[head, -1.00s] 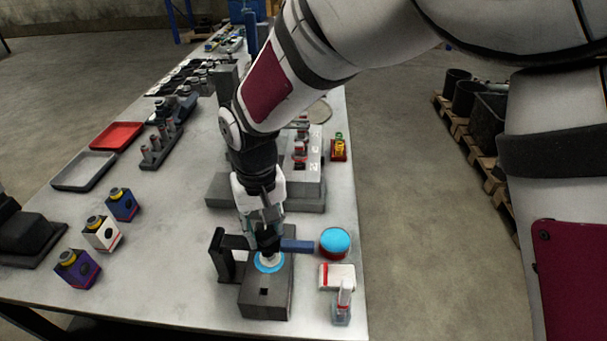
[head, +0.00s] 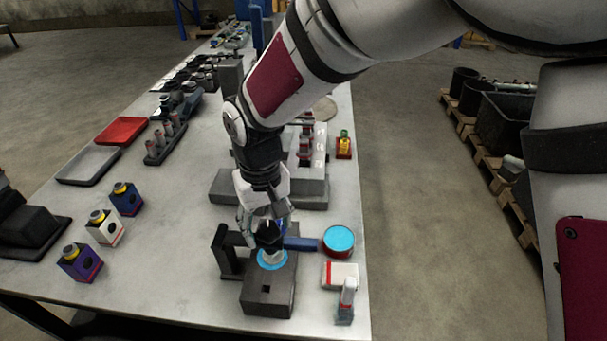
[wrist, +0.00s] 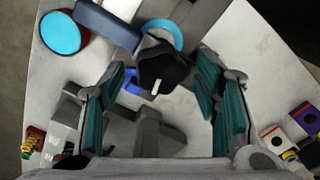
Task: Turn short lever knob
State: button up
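The black knob (wrist: 162,68) with a white pointer mark shows in the wrist view, between and slightly beyond my fingertips. In the head view the knob (head: 268,237) is partly hidden by my gripper (head: 264,218), which is above it and points down. It stands over a blue ring (head: 272,260) on a dark grey block (head: 268,290). A blue bar (head: 301,244) extends right from beside the knob. In the wrist view my gripper (wrist: 163,78) is open, with teal-padded fingers on either side and visible gaps to the knob.
A dark upright post (head: 226,252) stands left of the knob. A blue-topped tin (head: 339,240), a white-and-red box (head: 340,274) and a small clear bottle (head: 346,301) stand right. A grey block fixture (head: 312,180) is behind. Open tabletop (head: 175,235) lies left.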

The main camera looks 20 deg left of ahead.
aim_at(269, 228)
jog(key=shift+r, duration=0.1)
notch_tip(269, 228, up, 12)
dwell(0.6)
jog(key=shift+d, duration=0.1)
